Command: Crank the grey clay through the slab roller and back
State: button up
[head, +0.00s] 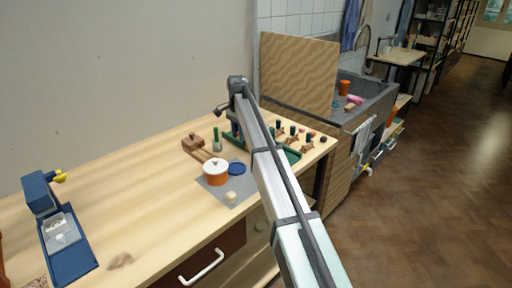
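At the table's left stands a blue device (38,192) with a yellow knob (60,176) and a long blue bed (72,262). It may be the slab roller, though its rollers cannot be made out. A pale grey block (60,230), perhaps the clay, lies on the bed. My arm reaches from the lower right to the back of the table, well right of the blue device. A small dark part (222,109) at its far end may be my gripper. It is too small to tell whether it is open or shut.
An orange pot with a white lid (216,172) stands on a grey mat (240,194) beside a blue disc (237,168). A wooden mallet (194,144) lies behind. Several small dark-topped tools stand right of my arm. The table is clear between mat and blue device.

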jog(key=shift+w+a, duration=0.1)
jog(key=shift+a, duration=0.05)
jog(key=shift+w+a+f, duration=0.5)
jog(key=shift+w+a, duration=0.25)
jog(key=shift+w, duration=0.1)
